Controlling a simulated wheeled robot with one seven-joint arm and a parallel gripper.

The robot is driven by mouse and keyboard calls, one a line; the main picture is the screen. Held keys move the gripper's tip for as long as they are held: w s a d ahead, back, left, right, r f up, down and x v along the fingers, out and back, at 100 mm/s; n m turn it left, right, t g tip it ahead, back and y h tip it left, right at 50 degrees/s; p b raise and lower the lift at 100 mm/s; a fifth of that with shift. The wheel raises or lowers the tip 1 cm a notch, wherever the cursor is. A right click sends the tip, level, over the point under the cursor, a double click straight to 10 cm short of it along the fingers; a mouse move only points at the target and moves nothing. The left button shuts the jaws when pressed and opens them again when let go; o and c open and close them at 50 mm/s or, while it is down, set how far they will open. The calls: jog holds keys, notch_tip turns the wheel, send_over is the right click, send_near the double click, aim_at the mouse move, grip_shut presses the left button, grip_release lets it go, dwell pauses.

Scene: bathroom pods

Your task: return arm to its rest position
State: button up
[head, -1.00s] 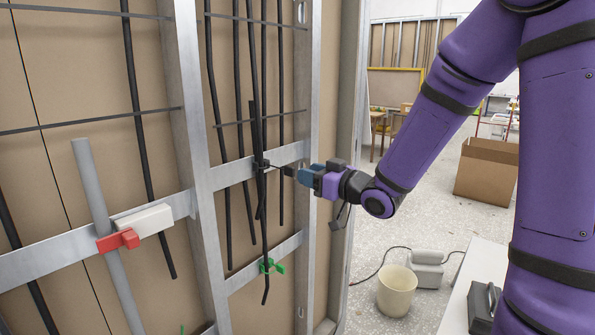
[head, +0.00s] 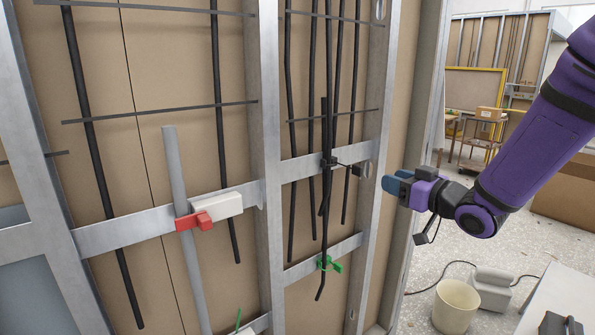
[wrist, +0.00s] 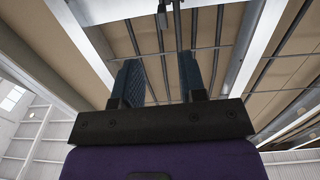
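My gripper (head: 386,184), with blue finger pads, is held in front of the stud wall, to the right of the black cables (head: 326,215). In the wrist view my gripper (wrist: 158,80) shows its two fingers apart with nothing held between them. A small black clip or tie (head: 355,170) sticks out from the cable bundle at the upper rail, and a visible gap separates it from the fingertips. My purple arm reaches in from the right edge.
A red clamp (head: 190,222) with a white block (head: 218,205) sits on the grey pipe (head: 180,180). A green clip (head: 328,263) is low on the cables. A bucket (head: 456,305), a white case (head: 492,288) and a cardboard box (head: 562,190) stand on the floor at right.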

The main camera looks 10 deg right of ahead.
jog(key=s+d+r+m+g+h, duration=0.4)
jog(key=s+r+h, duration=0.1)
jog(key=s+h, duration=0.45)
jog(key=s+a+m+g, duration=0.1)
jog(key=s+a+g, duration=0.2)
jog(key=s, duration=1.4)
jog(key=g+y, duration=0.1)
jog(key=g, duration=0.2)
jog(key=shift+s+r+m, duration=0.3)
jog(key=shift+r+m, duration=0.1)
